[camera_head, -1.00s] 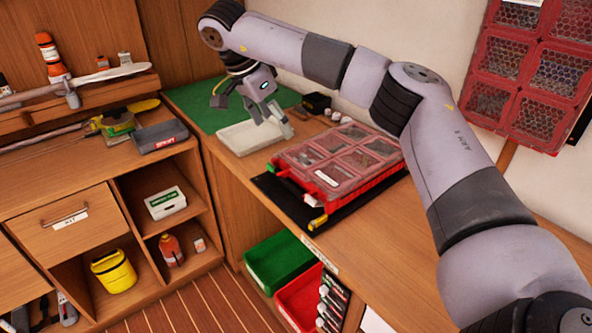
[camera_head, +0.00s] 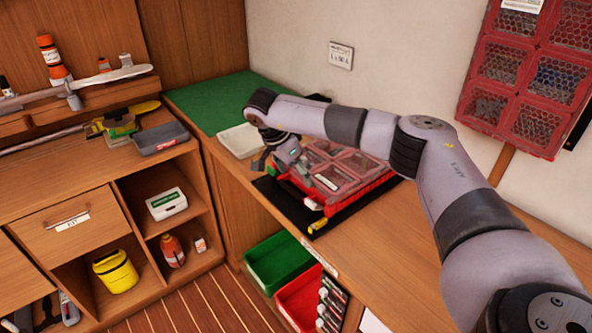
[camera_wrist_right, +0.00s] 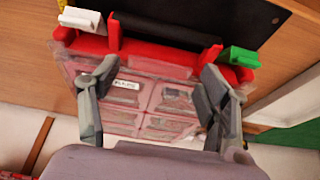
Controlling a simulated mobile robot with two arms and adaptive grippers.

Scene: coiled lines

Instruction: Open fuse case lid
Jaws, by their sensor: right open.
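The fuse case (camera_head: 377,184) is a red case with a clear, compartmented lid (camera_head: 352,164), lying on a black mat on the bench. The lid looks shut. In the right wrist view, the case's red front edge (camera_wrist_right: 150,56) carries a white tab (camera_wrist_right: 82,18) at the left and a green tab (camera_wrist_right: 240,57) at the right. My right gripper (camera_head: 284,166) is at the case's left end, hiding that corner in the head view. Its fingers (camera_wrist_right: 158,72) are spread open above the lid with nothing between them; contact cannot be told. My left gripper is not in view.
A white tray (camera_head: 238,140) stands behind the gripper, by the green mat (camera_head: 215,98). The black mat (camera_head: 280,200) edges the case, with a small yellow item (camera_head: 318,225) on it. Green (camera_head: 275,258) and red (camera_head: 298,298) bins sit below. Bench right of the case is clear.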

